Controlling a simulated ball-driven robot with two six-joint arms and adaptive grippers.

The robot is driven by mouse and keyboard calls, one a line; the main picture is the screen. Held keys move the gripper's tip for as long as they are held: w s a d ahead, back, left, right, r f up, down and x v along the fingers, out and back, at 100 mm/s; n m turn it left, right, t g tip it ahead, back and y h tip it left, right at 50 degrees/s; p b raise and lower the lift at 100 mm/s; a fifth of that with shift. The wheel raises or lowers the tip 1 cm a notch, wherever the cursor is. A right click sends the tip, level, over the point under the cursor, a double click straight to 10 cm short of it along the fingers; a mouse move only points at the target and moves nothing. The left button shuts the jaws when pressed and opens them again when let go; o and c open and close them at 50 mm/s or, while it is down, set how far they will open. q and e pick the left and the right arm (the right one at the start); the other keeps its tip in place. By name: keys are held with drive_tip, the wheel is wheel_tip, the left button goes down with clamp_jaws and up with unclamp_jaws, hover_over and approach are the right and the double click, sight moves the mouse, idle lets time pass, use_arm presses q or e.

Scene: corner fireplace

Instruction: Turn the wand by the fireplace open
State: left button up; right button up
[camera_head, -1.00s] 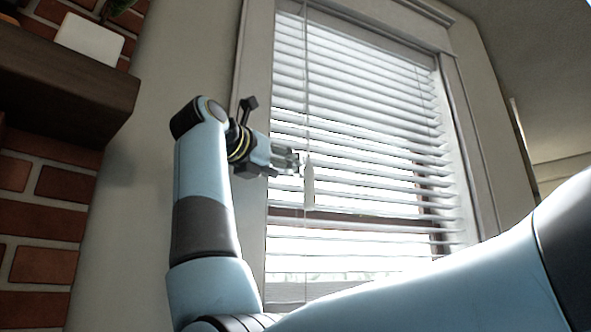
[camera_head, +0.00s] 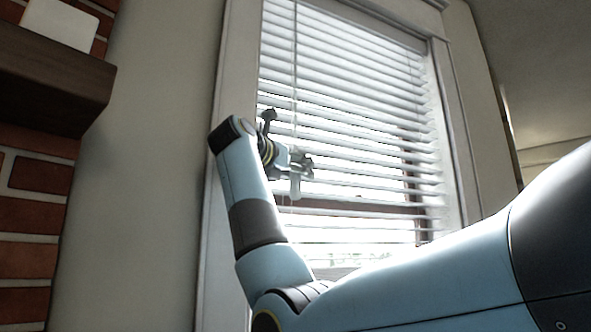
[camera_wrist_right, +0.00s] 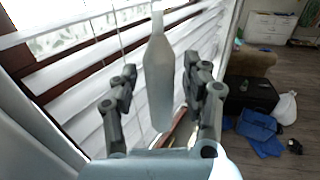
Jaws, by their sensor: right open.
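The wand hangs in front of the white window blinds (camera_head: 350,110). Its thin rod (camera_head: 295,60) runs down from the top, and its pale tapered handle (camera_wrist_right: 158,80) hangs upright in the right wrist view. My right gripper (camera_head: 303,168) is at the handle's height, by the left part of the blinds. In the right wrist view my right gripper (camera_wrist_right: 160,70) is open, with one finger on each side of the handle. Gaps show between handle and fingers. In the head view the gripper partly hides the handle. My left gripper is not in view.
The brick fireplace (camera_head: 38,177) with its dark mantel (camera_head: 50,80) stands at the left, and a white object (camera_head: 62,22) sits on it. A bare wall lies between fireplace and window. The wrist view shows a white dresser (camera_wrist_right: 270,28) and blue cloth (camera_wrist_right: 258,130) behind.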

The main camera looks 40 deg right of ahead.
clamp_jaws()
drive_tip(key=shift+d+f, duration=0.1)
idle(0.3)
drive_tip(key=shift+n+t+b, duration=0.3)
drive_tip(key=shift+t+b, duration=0.1)
drive_tip(key=shift+b, duration=0.05)
drive_tip(key=shift+c, duration=0.9)
unclamp_jaws()
drive_tip(key=shift+a, duration=0.2)
drive_tip(key=shift+o, duration=0.9)
drive_tip(key=shift+d, duration=0.1)
